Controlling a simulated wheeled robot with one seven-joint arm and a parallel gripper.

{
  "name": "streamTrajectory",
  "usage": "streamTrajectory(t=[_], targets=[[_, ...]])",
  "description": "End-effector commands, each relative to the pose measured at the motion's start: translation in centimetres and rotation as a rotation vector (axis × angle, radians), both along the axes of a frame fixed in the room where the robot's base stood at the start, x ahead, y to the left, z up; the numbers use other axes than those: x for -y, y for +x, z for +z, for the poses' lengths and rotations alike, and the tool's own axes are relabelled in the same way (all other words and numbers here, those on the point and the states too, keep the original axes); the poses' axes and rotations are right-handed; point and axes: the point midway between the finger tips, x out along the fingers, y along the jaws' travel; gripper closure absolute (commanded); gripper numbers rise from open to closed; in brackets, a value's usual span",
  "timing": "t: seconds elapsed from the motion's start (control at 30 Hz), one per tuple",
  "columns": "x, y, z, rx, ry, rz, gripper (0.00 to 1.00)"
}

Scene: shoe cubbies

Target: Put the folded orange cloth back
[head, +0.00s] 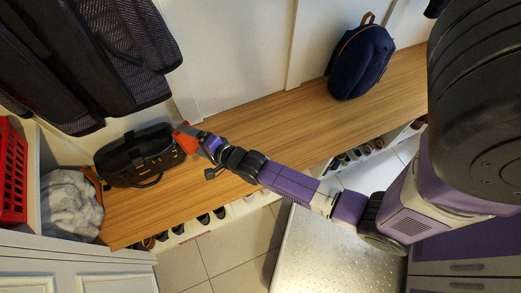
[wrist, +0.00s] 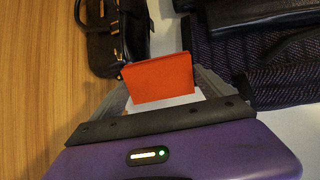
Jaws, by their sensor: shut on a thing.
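The folded orange cloth (wrist: 158,78) is a flat orange rectangle held between the fingers of my gripper (wrist: 160,100) in the wrist view. In the head view the orange cloth (head: 183,137) shows at the end of my arm, and my gripper (head: 196,140) is shut on it. It appears in front of the right end of a black bag, near the back wall. I cannot tell whether the cloth touches the bag. The cloth's far side is hidden.
The black bag (head: 128,160) sits on the wooden bench top (head: 290,125). A navy backpack (head: 360,62) stands farther right. Dark bags (head: 90,60) hang at upper left. A red crate (head: 12,170) and grey cloth (head: 70,200) are at left. Shoes (head: 204,219) sit below the bench.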

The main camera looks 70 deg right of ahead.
Motion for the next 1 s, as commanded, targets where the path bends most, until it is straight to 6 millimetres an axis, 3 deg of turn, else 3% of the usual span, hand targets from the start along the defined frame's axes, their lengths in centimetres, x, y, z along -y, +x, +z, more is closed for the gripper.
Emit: streamTrajectory(t=[0.63, 1.0], targets=[[7.9, -2.3, -2.8, -0.275, 0.076, -0.049, 0.42], [13.1, -7.2, -4.7, -0.629, 0.151, 0.005, 0.42]])
